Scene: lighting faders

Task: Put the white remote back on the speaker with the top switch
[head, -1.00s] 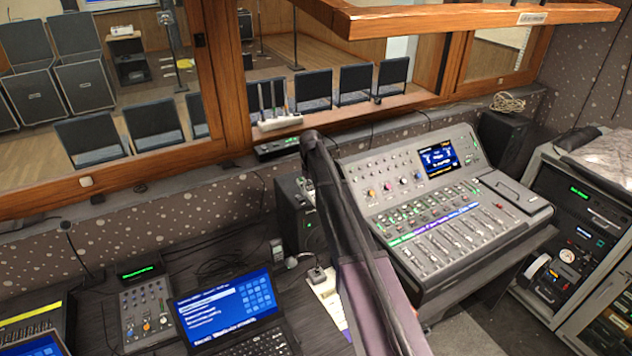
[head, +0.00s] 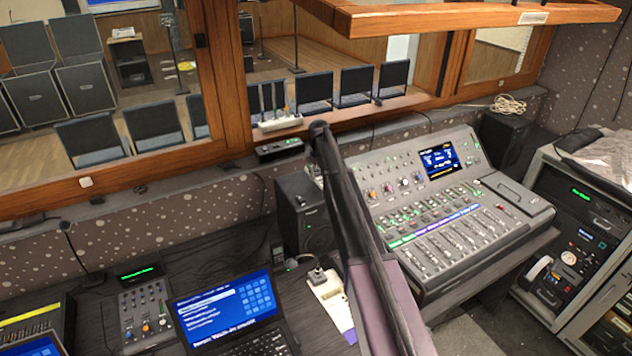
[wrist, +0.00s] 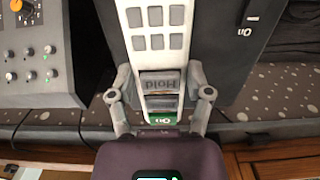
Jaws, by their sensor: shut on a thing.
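My gripper (wrist: 161,82) is shut on the white remote (wrist: 156,20), with a finger on each long side. The remote shows grey square buttons, a grey part lettered "Hold" and a green "On" mark near my palm. Behind the remote in the wrist view is a dark speaker (wrist: 225,65) with a switch marked "On" (wrist: 247,24) on the facing surface. I cannot tell whether the remote touches it. In the head view, a black speaker (head: 292,205) stands left of my arm; my gripper and the remote are not clearly visible there.
The mixing desk (head: 450,215) stands right of my arm, and a second black speaker (head: 503,138) is beyond it. A laptop (head: 225,310) and a small mixer (head: 147,312) are at the lower left. The window ledge (head: 160,165) runs behind.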

